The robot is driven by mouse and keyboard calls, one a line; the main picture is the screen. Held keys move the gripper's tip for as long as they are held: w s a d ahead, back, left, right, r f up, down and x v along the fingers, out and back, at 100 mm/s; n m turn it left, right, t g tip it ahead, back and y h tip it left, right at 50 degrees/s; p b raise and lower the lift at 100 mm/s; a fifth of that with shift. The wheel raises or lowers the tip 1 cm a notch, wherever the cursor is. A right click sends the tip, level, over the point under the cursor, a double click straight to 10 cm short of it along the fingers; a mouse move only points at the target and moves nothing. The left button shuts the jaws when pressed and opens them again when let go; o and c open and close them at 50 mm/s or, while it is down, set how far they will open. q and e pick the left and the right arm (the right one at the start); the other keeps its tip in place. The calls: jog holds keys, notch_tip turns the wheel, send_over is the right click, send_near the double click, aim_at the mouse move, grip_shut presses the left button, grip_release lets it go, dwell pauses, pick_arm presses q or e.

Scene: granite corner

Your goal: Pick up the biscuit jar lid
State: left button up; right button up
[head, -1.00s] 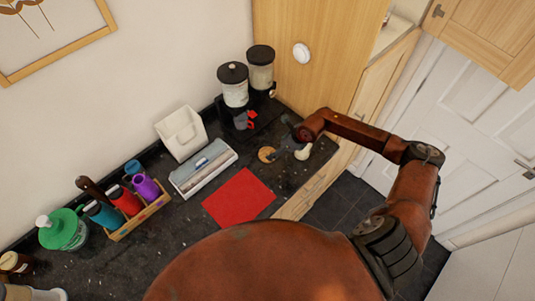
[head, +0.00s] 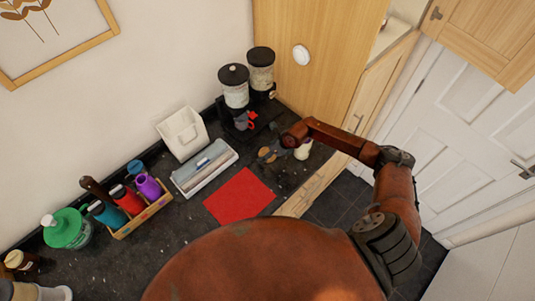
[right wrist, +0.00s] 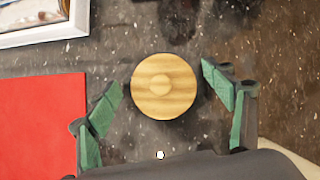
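The biscuit jar lid is a round, light wooden disc with a small knob. In the right wrist view the lid (right wrist: 164,103) lies flat on the dark counter, near the picture's middle. My right gripper (right wrist: 167,92) is open, with one green-padded finger on each side of the lid and gaps between. In the head view my right gripper (head: 271,154) is over the lid (head: 263,152) and hides most of it. A cream, rounded object (head: 303,149) stands just right of the gripper; I cannot tell whether it is the jar. My left gripper is not in view.
A red mat (head: 239,198) and a white-framed tray (head: 205,168) lie left of the lid. Two dispensers (head: 236,95) with a red-and-grey item at their foot stand behind. A wooden caddy (head: 141,218) of bottles is further left. The counter's edge is close on the right.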

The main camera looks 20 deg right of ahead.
jog(key=c, duration=1)
jog(key=shift+r, duration=0.15)
